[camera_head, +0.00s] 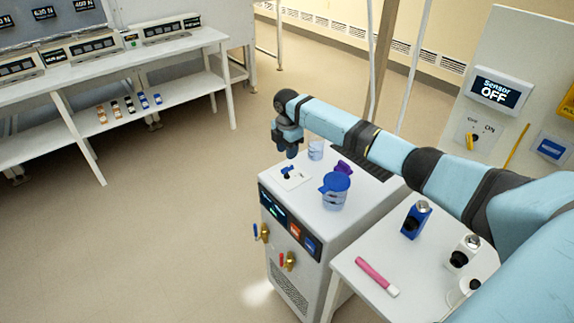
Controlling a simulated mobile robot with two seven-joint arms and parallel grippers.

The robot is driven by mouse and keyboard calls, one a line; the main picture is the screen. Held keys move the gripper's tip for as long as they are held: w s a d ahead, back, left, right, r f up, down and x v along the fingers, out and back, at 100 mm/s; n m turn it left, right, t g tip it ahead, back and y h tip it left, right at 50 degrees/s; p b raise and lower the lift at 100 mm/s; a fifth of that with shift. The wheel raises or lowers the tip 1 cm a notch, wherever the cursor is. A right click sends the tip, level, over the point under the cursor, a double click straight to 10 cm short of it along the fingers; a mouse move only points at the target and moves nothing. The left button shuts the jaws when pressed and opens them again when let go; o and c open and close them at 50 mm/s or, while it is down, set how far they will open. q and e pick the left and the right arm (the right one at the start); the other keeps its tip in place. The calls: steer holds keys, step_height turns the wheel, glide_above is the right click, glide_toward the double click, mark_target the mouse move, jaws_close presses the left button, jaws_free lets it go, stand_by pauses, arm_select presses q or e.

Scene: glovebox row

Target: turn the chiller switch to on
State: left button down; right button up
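The chiller appears to be the white cabinet (335,240) with a dark display and a grille on its front; no readable name shows on it. My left gripper is out of view.
A blue-lidded jug (334,191), a clear beaker (316,149) and a purple item (344,167) stand on the cabinet near my arm. A side table (345,265) holds a pink stick (377,276) and small bottles. A wall panel display (499,93) reads Sensor OFF.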

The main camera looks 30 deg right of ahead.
mark_target(287, 167)
step_height(287, 167, down, 7)
steer(key=shift+f, duration=0.1)
stand_by(0.3)
jaws_close()
